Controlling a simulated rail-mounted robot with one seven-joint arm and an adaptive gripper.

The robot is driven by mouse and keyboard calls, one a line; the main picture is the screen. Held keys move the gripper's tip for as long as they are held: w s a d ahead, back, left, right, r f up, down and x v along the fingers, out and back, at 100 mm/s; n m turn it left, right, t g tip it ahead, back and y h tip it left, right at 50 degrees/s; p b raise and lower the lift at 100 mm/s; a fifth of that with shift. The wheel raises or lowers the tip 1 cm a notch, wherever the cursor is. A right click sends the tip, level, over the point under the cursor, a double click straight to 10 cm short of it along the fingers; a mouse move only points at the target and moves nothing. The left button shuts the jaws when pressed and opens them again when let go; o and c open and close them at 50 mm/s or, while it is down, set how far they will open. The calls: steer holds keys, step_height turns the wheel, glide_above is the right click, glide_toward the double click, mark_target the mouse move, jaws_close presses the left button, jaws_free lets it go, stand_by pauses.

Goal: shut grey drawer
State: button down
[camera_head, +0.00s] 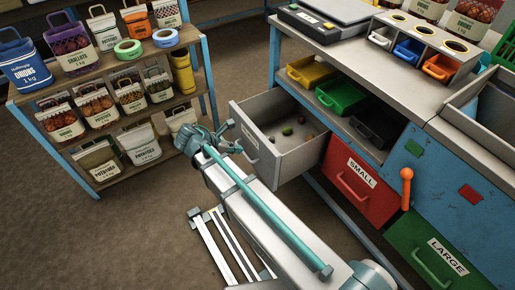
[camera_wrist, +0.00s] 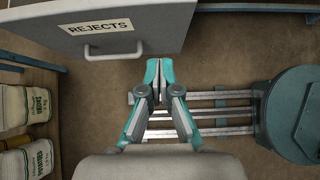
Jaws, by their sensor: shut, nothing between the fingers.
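The grey drawer (camera_head: 288,152) stands pulled out from the workbench in the head view, with a few small lumps inside. Its front panel (camera_wrist: 110,28), labelled REJECTS and fitted with a pale handle (camera_wrist: 113,52), fills the upper left of the wrist view. My gripper (camera_wrist: 153,64) is shut and empty, to the right of the handle and close to the panel's lower edge in that view. In the head view my gripper (camera_head: 208,138) is beside the drawer front, partly hidden by my arm. I cannot tell whether it touches the panel.
A red SMALL drawer (camera_head: 362,190) and a green LARGE drawer (camera_head: 428,255) are on the bench to the right; an orange lever (camera_head: 406,188) sticks up between them. Shelves of sacks (camera_head: 100,110) stand at left. Open bins (camera_head: 340,95) sit above the drawers. Brown floor lies between.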

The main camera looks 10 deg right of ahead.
mark_target(267, 149)
steer(key=shift+w+d+r+b+x, duration=0.15)
steer(key=shift+d+r+x, duration=0.2)
steer(key=shift+x, duration=1.8)
steer(key=shift+w+d+r+b+x, duration=0.15)
steer(key=shift+d+r+x, duration=0.15)
steer(key=shift+x, duration=1.85)
steer(key=shift+w+d+r+b+x, duration=0.15)
steer(key=shift+d+r+x, duration=0.15)
steer(key=shift+x, duration=1.8)
steer(key=shift+d, duration=0.1)
